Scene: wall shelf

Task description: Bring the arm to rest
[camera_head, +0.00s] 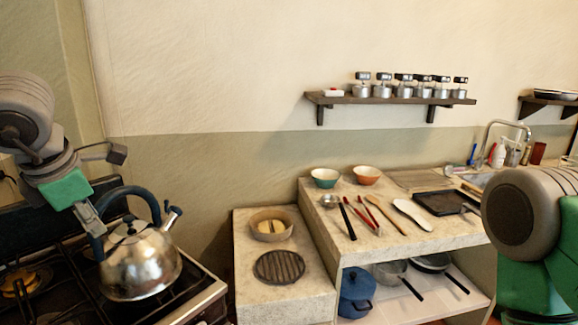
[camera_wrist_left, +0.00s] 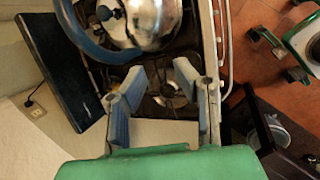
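My left gripper (camera_head: 106,188) is at the left of the head view, above the stove and beside the kettle's handle. Its two fingers are spread apart, and the left wrist view shows them open with nothing between the tips (camera_wrist_left: 160,72). A shiny metal kettle (camera_head: 140,265) with a dark blue handle stands upright on the stove. It also shows at the top of the left wrist view (camera_wrist_left: 155,22), beyond the fingertips. In the head view one finger overlaps the handle's left side; I cannot tell if they touch. My right arm shows at the right edge, but its gripper is out of view.
The black stove (camera_head: 85,300) lies under my left gripper. A stone counter (camera_head: 300,300) holds a bowl and a round grate. A higher counter (camera_head: 440,238) carries bowls and utensils. A wall shelf (camera_head: 400,99) holds several jars. The wall space above the stove is clear.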

